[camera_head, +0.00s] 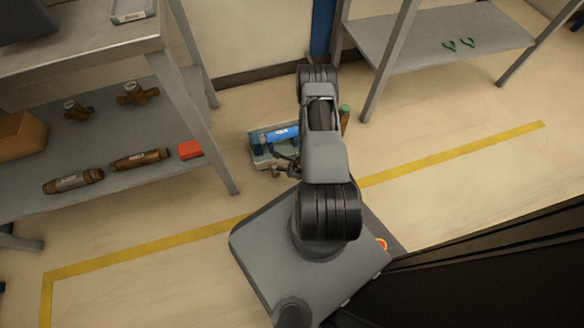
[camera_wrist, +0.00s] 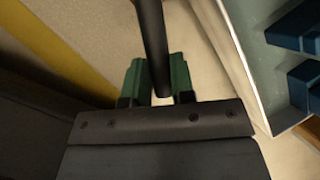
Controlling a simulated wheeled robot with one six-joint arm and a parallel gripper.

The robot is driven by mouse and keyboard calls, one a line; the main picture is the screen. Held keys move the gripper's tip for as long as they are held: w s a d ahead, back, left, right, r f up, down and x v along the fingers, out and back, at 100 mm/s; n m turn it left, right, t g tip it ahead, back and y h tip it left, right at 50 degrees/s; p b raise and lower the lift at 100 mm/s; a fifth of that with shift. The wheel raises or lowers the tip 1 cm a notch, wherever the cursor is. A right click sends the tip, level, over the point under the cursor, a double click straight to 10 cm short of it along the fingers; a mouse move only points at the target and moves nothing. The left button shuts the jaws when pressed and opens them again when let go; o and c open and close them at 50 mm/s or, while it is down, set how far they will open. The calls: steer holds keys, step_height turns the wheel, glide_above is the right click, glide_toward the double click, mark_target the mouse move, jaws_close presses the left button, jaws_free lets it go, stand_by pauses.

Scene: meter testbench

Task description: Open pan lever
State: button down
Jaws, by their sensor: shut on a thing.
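A dark, round bar, which looks like the lever (camera_wrist: 152,35), comes down from the top of the wrist view. Its lower end sits between the green finger pads of my gripper (camera_wrist: 158,78), which is shut on it. A shallow light-grey pan or case (camera_head: 262,160) with blue and dark items in it stands on the floor left of my arm in the head view. Its pale edge (camera_wrist: 240,55) shows close to the right of the bar in the wrist view. In the head view the fingertips and the bar are hidden or too small to make out.
A grey shelf bench (camera_head: 110,175) with brass fittings and a red block (camera_head: 190,150) stands at the left. Another rack (camera_head: 440,40) stands at the upper right. A green-topped item (camera_head: 345,110) is just right of my arm. Yellow tape (camera_head: 450,155) crosses the open floor.

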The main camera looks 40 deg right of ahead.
steer(key=c, duration=1)
jaws_free()
steer(key=shift+o, duration=0.2)
steer(key=shift+r, duration=0.1)
